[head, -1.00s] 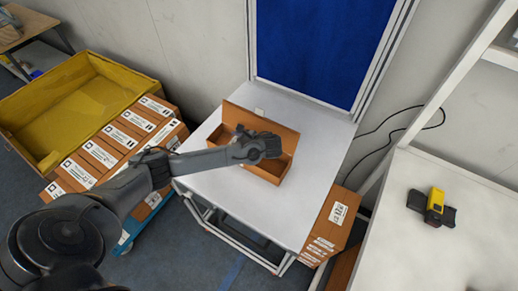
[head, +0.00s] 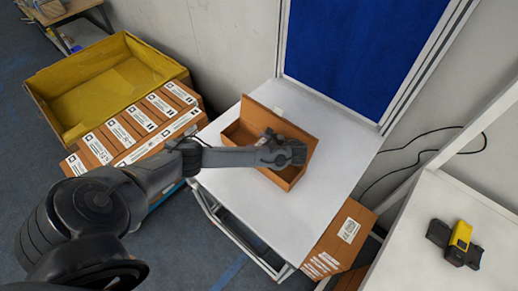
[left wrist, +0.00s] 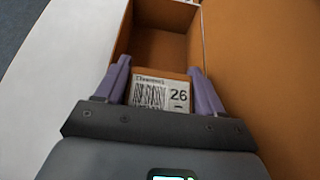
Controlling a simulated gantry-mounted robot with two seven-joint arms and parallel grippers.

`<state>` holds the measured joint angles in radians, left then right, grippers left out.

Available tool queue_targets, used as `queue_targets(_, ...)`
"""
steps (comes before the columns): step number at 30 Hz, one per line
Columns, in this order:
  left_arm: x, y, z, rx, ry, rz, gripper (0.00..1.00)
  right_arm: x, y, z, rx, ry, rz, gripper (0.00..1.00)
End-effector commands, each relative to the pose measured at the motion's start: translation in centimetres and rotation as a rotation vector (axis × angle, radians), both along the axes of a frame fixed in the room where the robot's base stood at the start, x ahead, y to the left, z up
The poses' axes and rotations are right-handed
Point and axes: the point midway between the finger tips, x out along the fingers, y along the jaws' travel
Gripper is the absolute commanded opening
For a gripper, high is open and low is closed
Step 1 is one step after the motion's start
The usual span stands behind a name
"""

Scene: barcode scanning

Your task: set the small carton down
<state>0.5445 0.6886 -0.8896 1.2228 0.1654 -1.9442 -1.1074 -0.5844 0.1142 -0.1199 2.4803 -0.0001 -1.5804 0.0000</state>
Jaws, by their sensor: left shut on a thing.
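The small carton (left wrist: 162,94) shows in the left wrist view between my left gripper's two purple fingers. Its white label bears a barcode and the number 26. My left gripper (left wrist: 162,88) is shut on it. The carton is at the near end of an open brown box, which also shows in the left wrist view (left wrist: 160,45). In the head view my left gripper (head: 285,152) is over the open brown box (head: 292,122) on the white table, and hides the carton. I cannot tell whether the carton touches the box floor. My right gripper is not in view.
The white table (head: 340,165) has free room around the box. A blue panel (head: 360,45) stands behind it. A yellow-lined bin (head: 100,85) and several labelled cartons (head: 130,135) are at left. A yellow and black scanner (head: 457,243) lies on a white surface at right.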

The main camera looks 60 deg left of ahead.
Motion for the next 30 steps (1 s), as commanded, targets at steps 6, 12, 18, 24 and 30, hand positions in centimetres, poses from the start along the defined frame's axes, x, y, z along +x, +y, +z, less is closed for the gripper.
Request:
queue_targets(6,0.0,-0.1,-2.8,0.000,0.001,0.000,0.32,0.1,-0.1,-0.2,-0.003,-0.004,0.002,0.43)
queue_targets(12,0.0,0.0,-3.4,0.001,0.000,-0.001,0.32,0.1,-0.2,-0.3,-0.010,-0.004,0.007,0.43)
queue_targets(18,0.0,0.0,-3.4,0.000,0.000,-0.001,0.32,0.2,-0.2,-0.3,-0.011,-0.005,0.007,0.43)
queue_targets(24,0.0,0.0,-3.7,0.001,0.000,-0.001,0.79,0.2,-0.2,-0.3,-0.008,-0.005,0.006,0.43)
queue_targets(30,0.0,0.0,-3.6,0.001,0.001,-0.001,0.79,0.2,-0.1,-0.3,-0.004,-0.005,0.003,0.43)
